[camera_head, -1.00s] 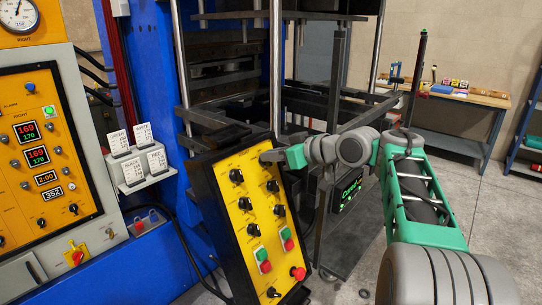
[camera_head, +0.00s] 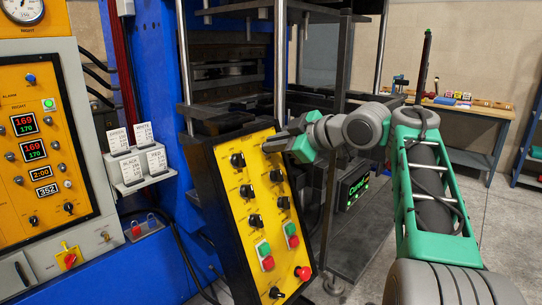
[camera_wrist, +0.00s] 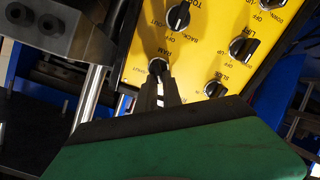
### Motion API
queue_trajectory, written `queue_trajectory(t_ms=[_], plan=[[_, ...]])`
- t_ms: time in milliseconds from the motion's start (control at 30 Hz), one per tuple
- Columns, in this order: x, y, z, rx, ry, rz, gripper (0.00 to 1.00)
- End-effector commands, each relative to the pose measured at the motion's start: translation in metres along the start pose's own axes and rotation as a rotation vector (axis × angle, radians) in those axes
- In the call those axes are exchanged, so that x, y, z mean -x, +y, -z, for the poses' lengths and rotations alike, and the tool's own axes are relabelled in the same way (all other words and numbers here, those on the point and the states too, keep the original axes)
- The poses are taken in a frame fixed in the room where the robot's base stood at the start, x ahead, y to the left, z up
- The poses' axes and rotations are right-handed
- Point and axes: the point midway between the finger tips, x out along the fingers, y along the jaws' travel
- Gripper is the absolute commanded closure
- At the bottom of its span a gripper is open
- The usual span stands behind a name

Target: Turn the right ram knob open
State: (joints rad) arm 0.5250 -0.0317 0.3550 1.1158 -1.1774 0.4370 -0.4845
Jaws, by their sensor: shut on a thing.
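The sloped yellow control panel (camera_head: 262,215) in a black frame carries two columns of black knobs. My gripper (camera_head: 273,146) is at the panel's top right corner in the head view, over the top right knob, which it hides there. In the wrist view, both fingertips (camera_wrist: 159,72) are closed on a dark knob (camera_wrist: 157,65) beside the label "RAM". Little of the knob shows between the fingers, so its pointing direction is unclear. The neighbouring knobs (camera_wrist: 179,16) and (camera_wrist: 243,48) stand clear of the fingers.
Green and red push buttons (camera_head: 264,256) and a red mushroom button (camera_head: 303,272) sit lower on the panel. The press frame (camera_head: 230,80) rises behind it. A label holder (camera_head: 133,182) stands left. A workbench (camera_head: 470,112) is at the back right.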

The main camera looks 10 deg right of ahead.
Motion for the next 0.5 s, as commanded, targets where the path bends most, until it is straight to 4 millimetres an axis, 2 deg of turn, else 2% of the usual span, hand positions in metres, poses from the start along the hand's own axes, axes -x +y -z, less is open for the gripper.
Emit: queue_trajectory(t_ms=[33,233,500], plan=[[-0.0028,-0.0049,-0.0047,0.029,-0.001,0.005,1.0],[-0.002,-0.0057,-0.0034,0.132,-0.001,0.002,1.0],[-0.0017,-0.0057,-0.0025,0.189,-0.001,0.0,1.0]])
